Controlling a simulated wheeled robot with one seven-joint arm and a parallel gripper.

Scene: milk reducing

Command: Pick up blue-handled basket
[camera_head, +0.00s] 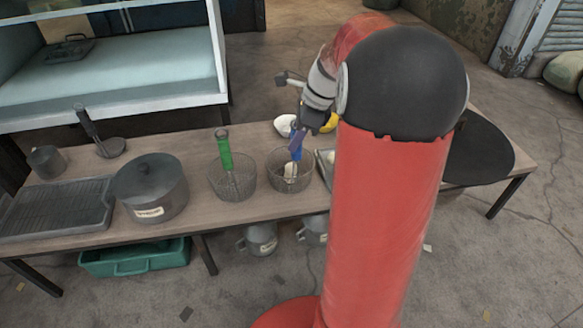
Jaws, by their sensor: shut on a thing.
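The blue-handled basket (278,183) is a round wire mesh basket on the table, right of the middle. Its blue handle (296,153) rises upright from it. A small pale thing shows in or through the mesh; I cannot tell what it is. My gripper (298,138) points down at the top of the blue handle and is shut on it. The fingers are small and partly hidden. The basket looks to be at table level; I cannot tell whether it touches the table.
A green-handled mesh basket (233,187) stands close on the left. Further left are a lidded grey pot (150,187) and a grey ridged tray (55,208). A white bowl (284,125) and a yellow thing (329,122) lie behind. My red arm hides the table's right part.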

